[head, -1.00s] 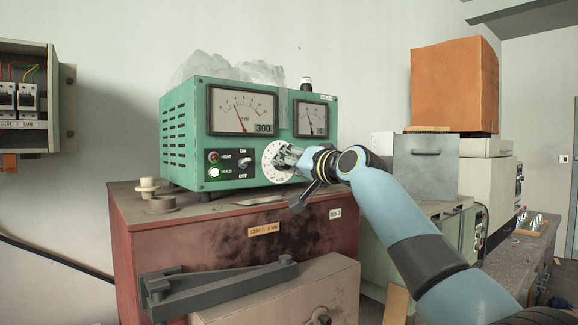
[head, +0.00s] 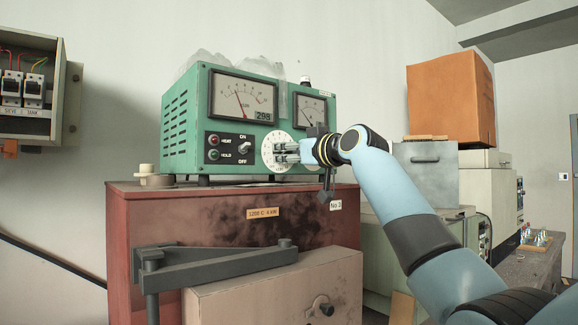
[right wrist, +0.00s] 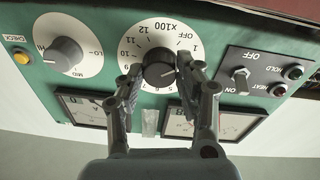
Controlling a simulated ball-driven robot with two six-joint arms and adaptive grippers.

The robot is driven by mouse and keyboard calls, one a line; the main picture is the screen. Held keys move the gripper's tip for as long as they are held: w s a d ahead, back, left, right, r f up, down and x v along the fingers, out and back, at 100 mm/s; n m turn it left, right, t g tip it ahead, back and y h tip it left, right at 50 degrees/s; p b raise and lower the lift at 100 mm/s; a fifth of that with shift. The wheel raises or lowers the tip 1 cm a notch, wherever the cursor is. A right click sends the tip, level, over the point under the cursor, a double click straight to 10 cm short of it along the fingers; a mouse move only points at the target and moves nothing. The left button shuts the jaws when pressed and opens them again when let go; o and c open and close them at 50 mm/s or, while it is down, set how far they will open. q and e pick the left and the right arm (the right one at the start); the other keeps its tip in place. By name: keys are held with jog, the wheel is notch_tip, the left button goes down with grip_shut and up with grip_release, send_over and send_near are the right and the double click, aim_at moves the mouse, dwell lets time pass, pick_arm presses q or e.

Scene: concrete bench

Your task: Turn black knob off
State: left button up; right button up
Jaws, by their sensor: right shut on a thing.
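The black knob (right wrist: 158,75) sits at the middle of a round white dial (right wrist: 160,45) marked with numbers, x100 and OFF, on the green control box (head: 180,120). In the right wrist view the panel appears upside down. My right gripper (right wrist: 158,78) has one finger on each side of the knob and is shut on it. In the head view my right gripper (head: 284,152) covers the knob and part of the white dial (head: 270,142). The knob's pointer is too small to read surely. My left gripper is not in view.
A second, grey knob (right wrist: 66,50) with HI, MID and LO marks is beside the dial. An ON/OFF toggle (head: 244,150) and HEAT and HOLD lamps are on its other side. Above are two meters, the larger (head: 240,97) reading 298. The box stands on a red furnace (head: 150,230).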

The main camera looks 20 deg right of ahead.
jog(key=n+b, duration=0.2)
jog(key=shift+f+n, duration=0.25)
jog(key=shift+n, duration=0.05)
jog(key=shift+r+n+b, duration=0.1)
jog(key=shift+n+b, duration=0.6)
jog(key=shift+n, duration=0.5)
jog(key=o, duration=1.1)
jog(key=shift+r, duration=0.1)
jog(key=shift+o, duration=0.2)
